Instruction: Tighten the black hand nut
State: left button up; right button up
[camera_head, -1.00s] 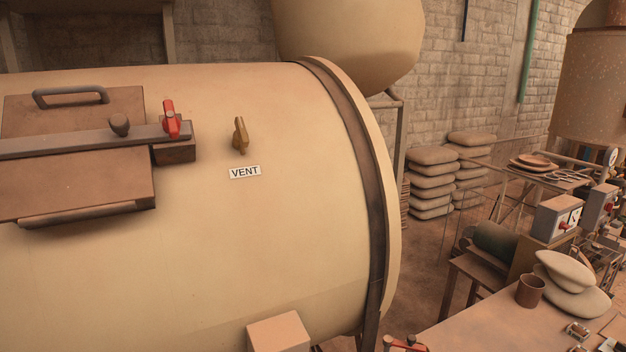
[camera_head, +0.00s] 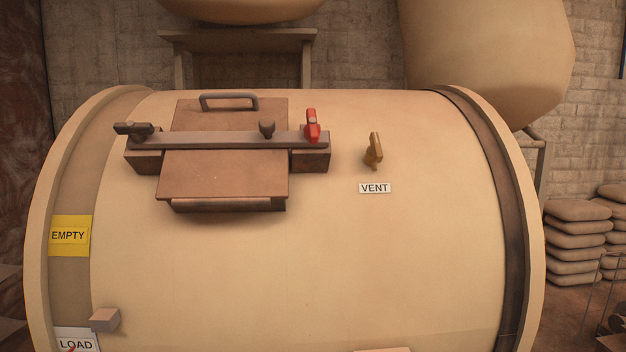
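A large cream drum (camera_head: 300,270) fills the middle of the head view. A brown hatch plate (camera_head: 225,175) with a grey handle (camera_head: 229,98) sits on its upper left side. A dark bar (camera_head: 215,140) lies across the hatch, its ends over two brown blocks. A dark knob (camera_head: 267,128) stands on the bar right of its middle. A dark winged piece (camera_head: 133,129) sits at the bar's left end. I cannot tell from its shape alone which dark piece is the hand nut. A red handle (camera_head: 312,126) stands at the bar's right end. Neither of my grippers is in view.
A brass vent valve (camera_head: 373,150) stands above a VENT label (camera_head: 374,188). A yellow EMPTY sign (camera_head: 69,236) and a LOAD sign (camera_head: 77,341) are at the left. Stacked sacks (camera_head: 575,238) stand right of the drum. Nothing blocks the hatch front.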

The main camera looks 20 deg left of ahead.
aim_at(139, 133)
jog(key=u, duration=1.55)
